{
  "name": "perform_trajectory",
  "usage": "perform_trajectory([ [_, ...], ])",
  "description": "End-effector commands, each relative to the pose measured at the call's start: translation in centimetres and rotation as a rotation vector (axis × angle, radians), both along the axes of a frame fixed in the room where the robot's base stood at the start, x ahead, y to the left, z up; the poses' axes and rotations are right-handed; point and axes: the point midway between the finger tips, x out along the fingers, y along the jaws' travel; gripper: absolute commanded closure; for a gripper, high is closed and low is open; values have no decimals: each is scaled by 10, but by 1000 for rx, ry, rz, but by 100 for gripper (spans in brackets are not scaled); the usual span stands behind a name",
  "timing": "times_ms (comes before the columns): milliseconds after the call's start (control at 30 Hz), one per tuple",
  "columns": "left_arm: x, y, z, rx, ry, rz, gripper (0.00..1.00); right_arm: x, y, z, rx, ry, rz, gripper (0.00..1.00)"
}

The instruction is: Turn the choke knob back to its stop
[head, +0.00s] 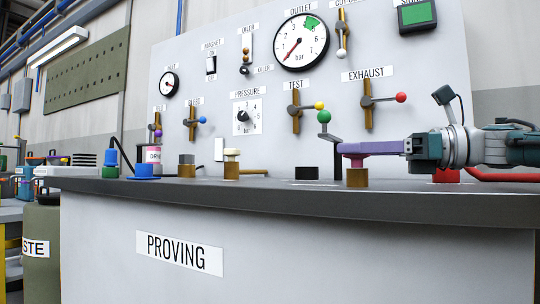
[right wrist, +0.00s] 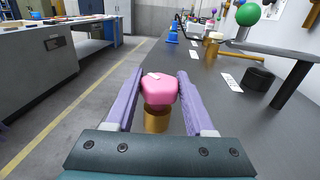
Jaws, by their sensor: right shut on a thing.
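A pink knob (right wrist: 158,91) with a white mark on top sits on a short brass base (right wrist: 157,119) at the bench top. No label naming it choke is readable. My right gripper (right wrist: 160,80) is shut on it, with one purple finger on each side. In the head view, my right gripper (head: 358,149) reaches in from the right, its fingers level above the bench edge. The brass base (head: 357,177) shows under them; the fingers hide most of the knob. My left gripper is not in view.
A green ball-ended lever (head: 324,117) stands just left of my gripper, with a black round fitting (head: 307,173) below it. A red-ended EXHAUST lever (head: 400,98) is above my arm. A cream-topped brass fitting (head: 232,164) stands further left on the bench (head: 250,190).

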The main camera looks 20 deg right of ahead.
Motion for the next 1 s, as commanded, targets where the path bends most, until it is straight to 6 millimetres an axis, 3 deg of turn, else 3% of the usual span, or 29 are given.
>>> perform_trajectory([
  [333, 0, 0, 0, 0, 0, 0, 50, 0, 0, 0, 0, 1, 2, 100],
  [367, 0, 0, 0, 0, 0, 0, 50, 0, 0, 0, 0, 1, 2, 45],
  [600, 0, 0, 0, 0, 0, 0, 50, 0, 0, 0, 0, 1, 3, 18],
  [867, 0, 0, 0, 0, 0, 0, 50, -1, 0, 0, 0, 1, 3, 17],
  [1000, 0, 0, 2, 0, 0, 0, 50, -8, -10, 0, 0, 3, -1, 17],
])
